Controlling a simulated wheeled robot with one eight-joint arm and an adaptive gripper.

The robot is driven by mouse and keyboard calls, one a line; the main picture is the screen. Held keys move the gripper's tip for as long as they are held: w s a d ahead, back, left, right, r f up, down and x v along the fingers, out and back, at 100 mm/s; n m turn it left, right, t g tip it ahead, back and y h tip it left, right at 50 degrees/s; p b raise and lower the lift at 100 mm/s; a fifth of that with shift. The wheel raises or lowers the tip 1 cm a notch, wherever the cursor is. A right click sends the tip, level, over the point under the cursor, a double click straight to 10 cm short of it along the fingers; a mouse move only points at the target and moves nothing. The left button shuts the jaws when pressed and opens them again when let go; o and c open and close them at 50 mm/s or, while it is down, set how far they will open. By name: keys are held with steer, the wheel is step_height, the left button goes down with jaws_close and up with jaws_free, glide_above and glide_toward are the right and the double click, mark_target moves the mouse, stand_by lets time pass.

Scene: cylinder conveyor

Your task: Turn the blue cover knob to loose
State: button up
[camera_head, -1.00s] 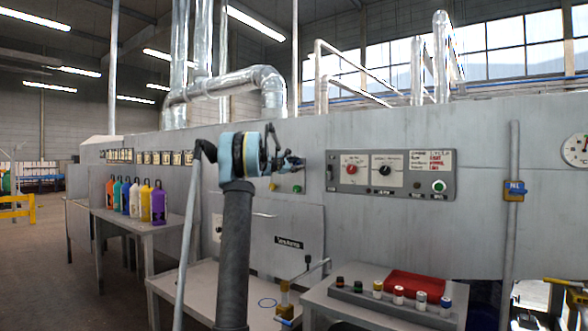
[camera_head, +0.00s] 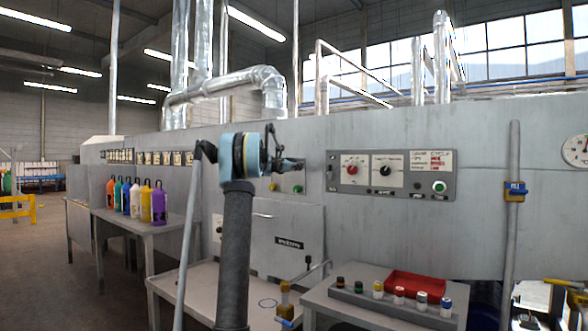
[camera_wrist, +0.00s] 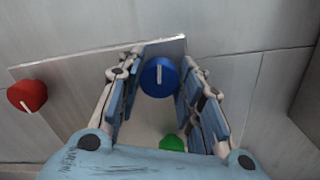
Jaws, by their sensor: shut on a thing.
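The blue cover knob (camera_wrist: 159,77) is a round blue knob with a white line on its face, which points straight up and down in the wrist view. It sits on a pale panel (camera_wrist: 150,118). My gripper (camera_wrist: 161,64) has one blue-padded finger on each side of the knob and is shut on it. In the head view my gripper (camera_head: 297,164) is at the small panel on the grey machine wall and hides the blue knob there.
A red knob (camera_wrist: 27,95) is left of my gripper and a green button (camera_wrist: 173,143) lies between the finger bases. A control panel (camera_head: 391,191) is to the right. Below stand a table with a red tray (camera_head: 412,286) and a table with coloured bottles (camera_head: 159,204).

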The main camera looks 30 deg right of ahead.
steer(key=shift+w+a, duration=0.1)
steer(key=o, duration=1.1)
steer(key=shift+f, duration=0.1)
steer(key=shift+c, duration=0.2)
steer(key=v, duration=1.2)
steer(key=shift+f, duration=0.1)
